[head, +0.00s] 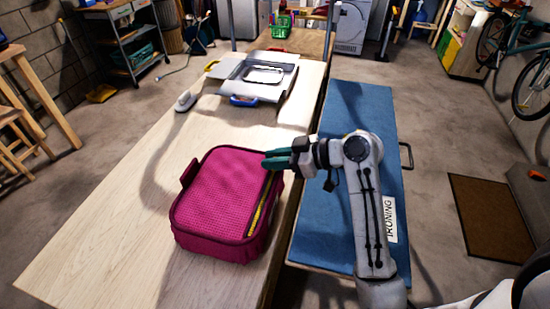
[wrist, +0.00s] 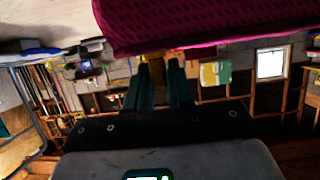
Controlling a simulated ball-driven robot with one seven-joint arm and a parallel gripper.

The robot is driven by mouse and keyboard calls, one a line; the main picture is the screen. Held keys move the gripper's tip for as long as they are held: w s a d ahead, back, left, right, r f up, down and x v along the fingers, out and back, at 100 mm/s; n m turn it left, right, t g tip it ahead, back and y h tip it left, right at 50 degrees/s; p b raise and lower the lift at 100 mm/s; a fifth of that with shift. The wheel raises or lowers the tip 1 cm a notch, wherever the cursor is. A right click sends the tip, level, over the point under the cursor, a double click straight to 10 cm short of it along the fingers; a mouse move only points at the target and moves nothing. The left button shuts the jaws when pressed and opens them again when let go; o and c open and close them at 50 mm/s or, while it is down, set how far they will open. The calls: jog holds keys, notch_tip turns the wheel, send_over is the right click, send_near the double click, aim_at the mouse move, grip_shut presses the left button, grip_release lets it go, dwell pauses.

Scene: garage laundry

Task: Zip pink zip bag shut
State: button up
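The pink zip bag (head: 220,195) lies on the pale wooden table, with a small dark pink handle on its left side. A yellow zip strip (head: 259,214) runs along the right side of its top. I cannot make out the zip pull. My gripper (head: 266,160) has green fingers at the bag's far right corner, close to the strip's far end. In the wrist view, the bag (wrist: 200,22) fills the top and the gripper's two fingers (wrist: 159,68) stand apart with a gap between them. Whether the fingertips touch the bag is unclear.
The wooden table (head: 110,235) is bare left of the bag. A blue ironing board (head: 345,105) stands along the table's right side, under my arm.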

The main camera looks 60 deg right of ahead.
grip_shut()
jog(key=shift+w+d, duration=0.3)
jog(key=shift+d, duration=0.5)
jog(key=o, duration=0.5)
grip_release()
jog(key=v, duration=1.1)
jog(key=shift+b, duration=0.35)
jog(key=shift+f, duration=0.1)
